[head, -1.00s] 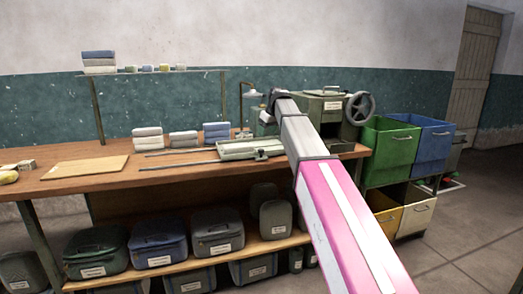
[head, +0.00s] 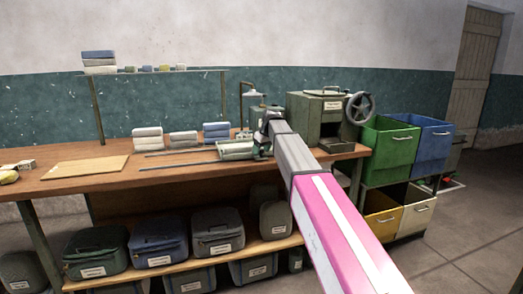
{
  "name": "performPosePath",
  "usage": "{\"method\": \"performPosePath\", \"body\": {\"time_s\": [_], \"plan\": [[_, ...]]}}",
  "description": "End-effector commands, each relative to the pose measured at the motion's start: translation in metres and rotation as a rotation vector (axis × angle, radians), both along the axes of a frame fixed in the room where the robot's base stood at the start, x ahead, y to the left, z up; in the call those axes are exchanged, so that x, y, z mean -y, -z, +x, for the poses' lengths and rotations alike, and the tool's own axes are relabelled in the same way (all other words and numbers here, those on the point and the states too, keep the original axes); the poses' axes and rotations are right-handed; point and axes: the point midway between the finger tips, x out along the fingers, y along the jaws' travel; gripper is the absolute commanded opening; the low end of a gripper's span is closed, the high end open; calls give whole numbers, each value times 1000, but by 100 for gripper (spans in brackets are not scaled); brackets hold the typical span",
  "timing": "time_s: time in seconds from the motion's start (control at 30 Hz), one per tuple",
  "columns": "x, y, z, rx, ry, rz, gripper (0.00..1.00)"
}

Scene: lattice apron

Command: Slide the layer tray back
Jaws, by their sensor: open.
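The layer tray, as far as I can tell, is the pale grey-green tray (head: 235,150) on the workbench in the head view. It lies at the right end of two thin dark rails (head: 180,165). My arm hides its right part. My gripper (head: 262,141) is at the far end of my pink and grey arm, by the right part of the tray. It is open, but its fingers are small and mostly hidden. I cannot tell whether it touches the tray.
A green press with a handwheel (head: 359,108) stands right of the tray. Folded cloth stacks (head: 216,132) and a lamp (head: 250,95) are behind it. A board (head: 85,167) lies left on the bench (head: 150,178). Colored bins (head: 390,147) stand at the right.

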Motion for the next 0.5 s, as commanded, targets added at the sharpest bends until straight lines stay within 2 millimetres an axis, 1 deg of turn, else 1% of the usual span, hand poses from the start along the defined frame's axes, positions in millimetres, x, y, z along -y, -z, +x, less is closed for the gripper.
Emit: {"method": "performPosePath", "body": {"time_s": [0.1,0.17,0.2,0.27,0.3,0.5], "plan": [[0,0,0,0,0,0,60],[0,0,0,0,0,0,40],[0,0,0,0,0,0,27],[0,0,0,0,0,0,8],[0,0,0,0,0,0,0],[-3,0,-1,0,-1,0,0]]}}
